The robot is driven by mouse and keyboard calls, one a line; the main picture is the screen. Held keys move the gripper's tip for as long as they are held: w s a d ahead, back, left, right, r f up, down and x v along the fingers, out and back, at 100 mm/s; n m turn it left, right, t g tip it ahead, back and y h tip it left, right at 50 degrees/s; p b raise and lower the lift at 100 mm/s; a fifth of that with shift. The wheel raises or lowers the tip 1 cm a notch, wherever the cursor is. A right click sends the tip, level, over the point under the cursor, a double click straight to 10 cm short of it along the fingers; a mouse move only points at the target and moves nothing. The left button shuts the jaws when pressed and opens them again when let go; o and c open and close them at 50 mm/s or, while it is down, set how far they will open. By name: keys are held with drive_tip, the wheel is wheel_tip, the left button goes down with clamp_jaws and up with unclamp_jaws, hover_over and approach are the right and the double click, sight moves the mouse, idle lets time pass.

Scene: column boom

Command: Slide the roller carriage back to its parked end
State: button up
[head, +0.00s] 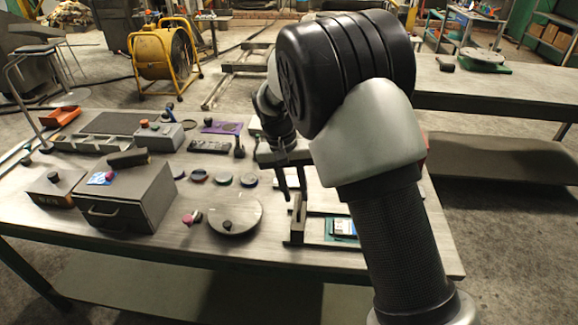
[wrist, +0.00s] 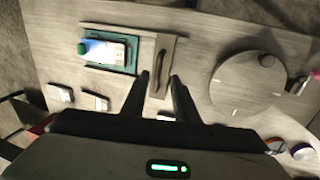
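A grey slab with a dark bar handle (wrist: 161,70) lies ahead of my gripper in the wrist view; I take it for the roller carriage, though no rollers show. In the head view it appears as a grey piece (head: 297,232) near the table's front edge. It sits beside a green-edged recess (wrist: 108,68) holding a white and blue item. My gripper (wrist: 160,77) is open, its two fingers apart on either side of the handle's near end. In the head view my gripper (head: 293,196) points down above the piece. I cannot tell whether the fingers touch the handle.
A round disc with a knob (head: 235,216) lies left of the gripper. A grey drawer box (head: 125,200) stands farther left. Several small discs lie behind, and a dark upright lever (head: 239,147) stands near my arm. My arm hides part of the table's right side.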

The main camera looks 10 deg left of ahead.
drive_tip(key=a+r+p, duration=0.1)
drive_tip(key=a+r, duration=0.2)
drive_tip(key=r, duration=1.3)
drive_tip(key=shift+a, duration=0.15)
drive_tip(key=s+d+r+t+y+p, duration=0.1)
drive_tip(key=s+d+r, duration=0.3)
drive_tip(key=d+r, duration=0.25)
drive_tip(key=s+d+r+t+y+p, duration=0.1)
drive_tip(key=s+d+r, duration=0.4)
drive_tip(key=d, duration=0.2)
drive_tip(key=s+d+t+p, duration=0.1)
drive_tip(key=s+d, duration=0.3)
drive_tip(key=s, duration=0.4)
drive_tip(key=s+d+f+t+p, duration=0.1)
drive_tip(key=s+d+t, duration=0.1)
drive_tip(key=s+d, duration=0.3)
drive_tip(key=shift+s+f+t, duration=0.3)
drive_tip(key=shift+s, duration=1.05)
